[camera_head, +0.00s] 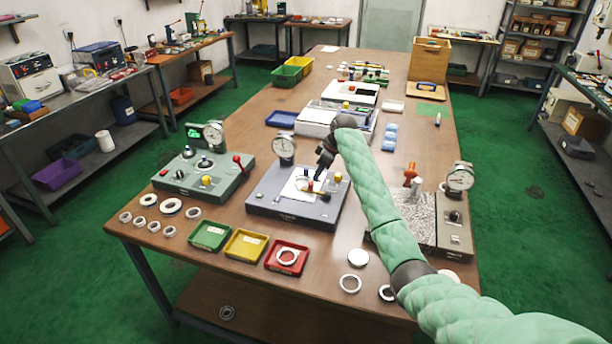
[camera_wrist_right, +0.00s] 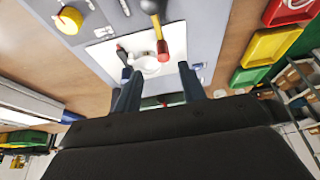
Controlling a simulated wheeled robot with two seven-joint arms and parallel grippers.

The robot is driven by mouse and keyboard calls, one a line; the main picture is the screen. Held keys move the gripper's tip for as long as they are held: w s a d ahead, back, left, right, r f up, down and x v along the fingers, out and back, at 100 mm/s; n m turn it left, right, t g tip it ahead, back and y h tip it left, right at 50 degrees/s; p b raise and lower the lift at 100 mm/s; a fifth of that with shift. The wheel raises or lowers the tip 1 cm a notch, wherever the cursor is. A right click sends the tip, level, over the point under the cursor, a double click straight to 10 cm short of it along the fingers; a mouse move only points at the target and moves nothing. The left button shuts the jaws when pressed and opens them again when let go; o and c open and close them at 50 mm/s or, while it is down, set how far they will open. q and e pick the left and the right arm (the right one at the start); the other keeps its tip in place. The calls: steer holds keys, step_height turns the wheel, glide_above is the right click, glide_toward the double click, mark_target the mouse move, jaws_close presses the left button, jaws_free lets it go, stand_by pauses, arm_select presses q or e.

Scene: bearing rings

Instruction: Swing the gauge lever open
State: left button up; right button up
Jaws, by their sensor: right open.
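The middle gauge fixture (camera_head: 265,200) is a grey box with a round dial gauge (camera_head: 284,147) at its back left and a white plate on top. A lever (camera_wrist_right: 158,32) with a dark end, yellow sleeve and red tip lies over the white plate in the right wrist view. A whitish ring-like part (camera_wrist_right: 148,66) sits by the red tip. My right gripper (camera_wrist_right: 157,72) is open above the plate, its fingers on either side of the ring and red tip, holding nothing. It also shows over the fixture in the head view (camera_head: 318,176). My left gripper is not in view.
A green-grey fixture (camera_head: 204,187) with a red-knobbed lever stands left; another fixture (camera_head: 455,237) with a dial stands right, partly behind my arm. Green (camera_head: 210,248), yellow (camera_head: 246,257) and red (camera_head: 272,264) trays lie in front. Loose rings (camera_head: 350,283) lie near the table edge.

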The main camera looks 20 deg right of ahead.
mark_target(311, 183)
steer(key=shift+s+a+f+p, duration=0.1)
steer(key=shift+a+f+p, duration=0.15)
steer(key=shift+a+p, duration=0.25)
steer(key=x, duration=0.2)
steer(key=p+x, duration=0.1)
steer(key=x, duration=0.1)
steer(key=shift+w+a+f+p, duration=0.1)
steer(key=shift+w+f+p, duration=0.2)
steer(key=shift+f, duration=0.05)
steer(key=shift+a+f, duration=0.15)
steer(key=shift+f, duration=0.4)
steer(key=shift+w+a+f, duration=0.1)
steer(key=shift+w+f, duration=0.05)
steer(key=shift+f, duration=0.2)
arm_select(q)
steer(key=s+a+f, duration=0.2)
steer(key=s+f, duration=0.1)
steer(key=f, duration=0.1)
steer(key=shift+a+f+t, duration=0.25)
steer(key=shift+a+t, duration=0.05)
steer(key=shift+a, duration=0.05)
arm_select(e)
jaws_close()
